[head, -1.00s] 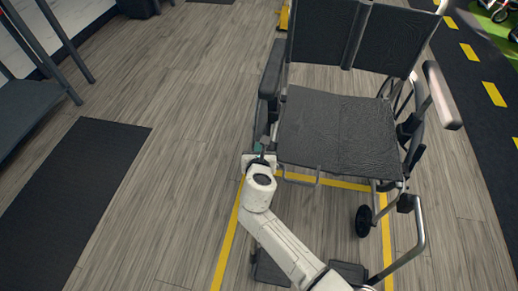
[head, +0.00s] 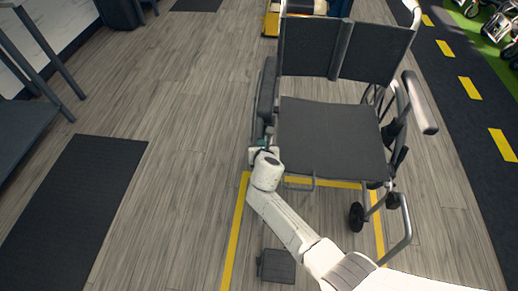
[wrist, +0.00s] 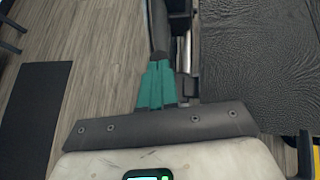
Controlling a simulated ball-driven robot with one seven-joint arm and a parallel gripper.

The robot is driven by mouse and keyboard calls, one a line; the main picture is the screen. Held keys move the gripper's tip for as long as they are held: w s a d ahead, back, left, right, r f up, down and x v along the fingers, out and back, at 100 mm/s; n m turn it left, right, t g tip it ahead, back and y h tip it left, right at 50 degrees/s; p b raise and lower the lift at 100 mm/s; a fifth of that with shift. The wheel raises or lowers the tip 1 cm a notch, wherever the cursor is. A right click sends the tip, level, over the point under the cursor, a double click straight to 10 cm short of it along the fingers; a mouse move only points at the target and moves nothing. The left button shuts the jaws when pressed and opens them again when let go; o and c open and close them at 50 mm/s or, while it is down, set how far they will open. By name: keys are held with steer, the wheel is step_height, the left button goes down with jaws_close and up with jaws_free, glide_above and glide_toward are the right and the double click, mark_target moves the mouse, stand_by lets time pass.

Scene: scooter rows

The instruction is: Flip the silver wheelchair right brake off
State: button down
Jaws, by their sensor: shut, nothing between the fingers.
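The silver wheelchair (head: 330,140), with a black seat, faces me in the head view. Its left-hand armrest (head: 267,88) is just beyond my gripper (head: 263,143), which is low at the front left corner of the seat. In the wrist view the teal fingers of my gripper (wrist: 157,85) are shut with nothing between them. A dark grey tapered bar (wrist: 158,28) lies directly beyond the fingertips, touching or very near. I cannot tell whether it is the brake lever or the armrest. The right brake is not clearly visible, being small and partly behind my gripper.
A black footplate (head: 276,266) is below my arm. Yellow floor lines (head: 236,235) run around the wheelchair's front. A dark mat (head: 75,205) lies left, with a dark bench (head: 25,125) beyond. Open wood floor (head: 190,150) separates the mat and chair.

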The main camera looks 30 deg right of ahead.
steer(key=shift+w+d+r, duration=0.1)
steer(key=shift+w+d, duration=0.35)
steer(key=shift+w, duration=0.2)
steer(key=shift+w+d+r, duration=0.1)
steer(key=shift+w+d, duration=0.3)
steer(key=shift+w, duration=0.25)
